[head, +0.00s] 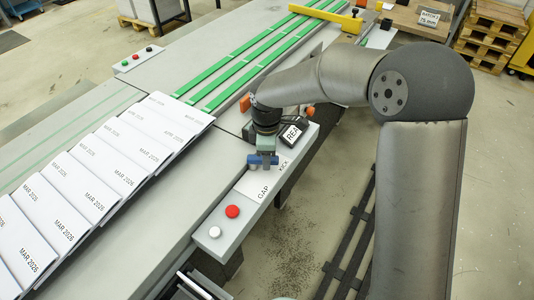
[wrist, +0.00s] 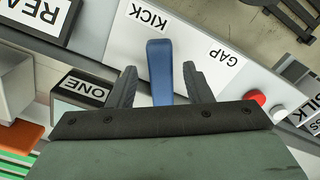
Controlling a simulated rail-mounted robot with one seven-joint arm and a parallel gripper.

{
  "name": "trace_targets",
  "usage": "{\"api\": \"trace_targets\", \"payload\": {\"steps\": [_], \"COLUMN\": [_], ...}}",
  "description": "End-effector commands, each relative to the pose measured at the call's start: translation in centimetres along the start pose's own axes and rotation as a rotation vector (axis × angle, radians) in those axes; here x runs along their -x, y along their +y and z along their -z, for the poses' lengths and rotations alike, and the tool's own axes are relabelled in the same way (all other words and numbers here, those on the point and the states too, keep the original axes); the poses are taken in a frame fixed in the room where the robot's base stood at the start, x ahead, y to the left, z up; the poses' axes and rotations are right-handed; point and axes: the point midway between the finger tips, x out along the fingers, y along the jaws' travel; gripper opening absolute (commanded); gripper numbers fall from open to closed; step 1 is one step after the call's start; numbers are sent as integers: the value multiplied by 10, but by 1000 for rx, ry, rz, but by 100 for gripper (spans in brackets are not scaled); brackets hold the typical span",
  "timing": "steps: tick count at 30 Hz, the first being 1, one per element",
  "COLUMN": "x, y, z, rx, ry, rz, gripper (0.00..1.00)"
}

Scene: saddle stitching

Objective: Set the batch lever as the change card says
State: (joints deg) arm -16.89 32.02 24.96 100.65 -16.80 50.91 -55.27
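The batch lever is a blue handle (wrist: 160,70) standing on a grey panel, between the labels KICK (wrist: 149,17) and GAP (wrist: 222,57) in the wrist view. My gripper (wrist: 160,82) is open, with one finger on each side of the lever and a visible gap to it on both sides. In the head view my gripper (head: 264,158) is at the panel, and blue shows at its tip. A small white card (head: 428,17) with black print stands at the back right; it seems to read BATCH and 75 mm, but the print is small.
Red and white buttons (head: 232,211) sit on the panel's near end. A black-framed REA... sign (head: 292,132), partly hidden, stands beside my gripper. A ONE label (wrist: 85,87) is near the left finger. Printed booklets (head: 120,150) lie on the conveyor at left.

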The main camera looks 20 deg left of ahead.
Motion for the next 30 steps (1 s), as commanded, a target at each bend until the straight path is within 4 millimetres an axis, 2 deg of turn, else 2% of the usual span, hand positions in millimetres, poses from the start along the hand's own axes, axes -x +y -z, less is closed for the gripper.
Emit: {"api": "trace_targets", "payload": {"steps": [5,8,11,24,30], "x": [2,12,29,135,164], "y": [0,1,1,1,0], "z": [0,0,-1,0,0], "rx": [-1,-2,-3,-1,0], "ry": [0,0,1,2,1], "rz": [0,-3,-4,-4,-1], "gripper": [45,45,45,45,45]}}
